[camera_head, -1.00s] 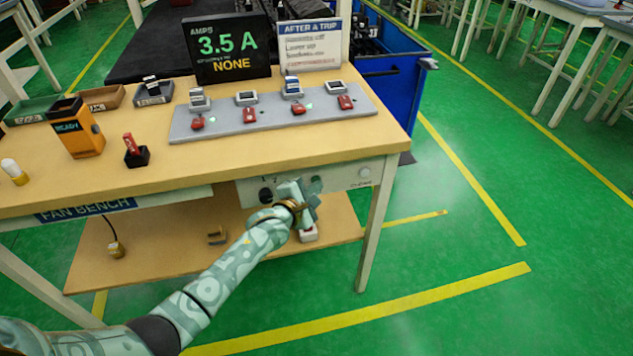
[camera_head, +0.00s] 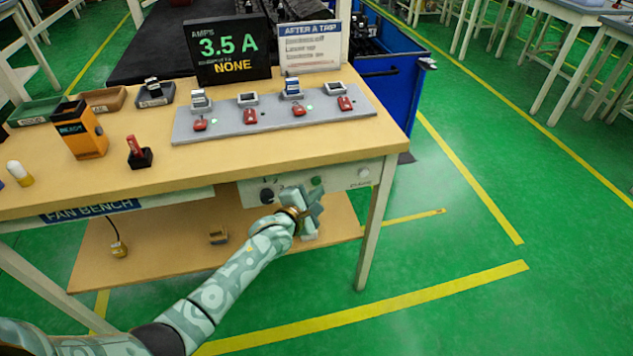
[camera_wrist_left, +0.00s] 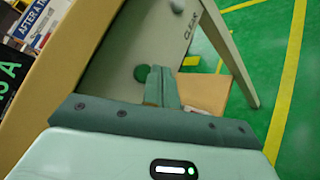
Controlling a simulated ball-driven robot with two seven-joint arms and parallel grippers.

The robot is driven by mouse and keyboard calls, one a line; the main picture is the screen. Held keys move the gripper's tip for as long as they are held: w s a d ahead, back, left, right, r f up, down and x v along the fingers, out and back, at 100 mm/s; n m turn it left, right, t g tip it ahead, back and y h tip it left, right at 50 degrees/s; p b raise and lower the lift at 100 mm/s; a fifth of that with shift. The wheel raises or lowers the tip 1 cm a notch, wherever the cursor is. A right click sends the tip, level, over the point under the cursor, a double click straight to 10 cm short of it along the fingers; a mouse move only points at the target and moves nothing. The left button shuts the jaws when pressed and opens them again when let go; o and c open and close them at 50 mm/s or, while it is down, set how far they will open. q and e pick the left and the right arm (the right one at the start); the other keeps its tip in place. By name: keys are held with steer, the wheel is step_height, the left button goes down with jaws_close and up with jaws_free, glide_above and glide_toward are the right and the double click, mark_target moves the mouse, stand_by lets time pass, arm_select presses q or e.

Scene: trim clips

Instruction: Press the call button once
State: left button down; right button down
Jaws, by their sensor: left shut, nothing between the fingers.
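The bench's front panel (camera_head: 340,178) carries a black knob (camera_head: 267,195), a green button (camera_head: 317,183) and a pale button (camera_head: 363,173). No label marking the call button is readable. My left gripper (camera_head: 312,203) is shut and empty, just in front of the panel and below the green button in the head view. In the left wrist view the shut fingers (camera_wrist_left: 161,80) point at the panel, with the green button (camera_wrist_left: 141,72) just left of their tips. I cannot tell whether they touch it. The pale button (camera_wrist_left: 177,5) is at the top. My right gripper is not in view.
The bench top (camera_head: 240,165) overhangs the panel above my gripper. A lower shelf (camera_head: 170,250) lies beneath, with a small pale object (camera_head: 310,237) partly hidden by the gripper. A bench leg (camera_head: 374,225) stands to the right. The green floor in front is clear.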

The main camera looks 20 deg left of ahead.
arm_select(q)
steer(key=s+d+p, duration=0.1)
steer(key=s, duration=0.1)
steer(key=s+d+p, duration=0.1)
steer(key=s+p, duration=0.1)
steer(key=shift+d, duration=0.4)
stand_by(0.6)
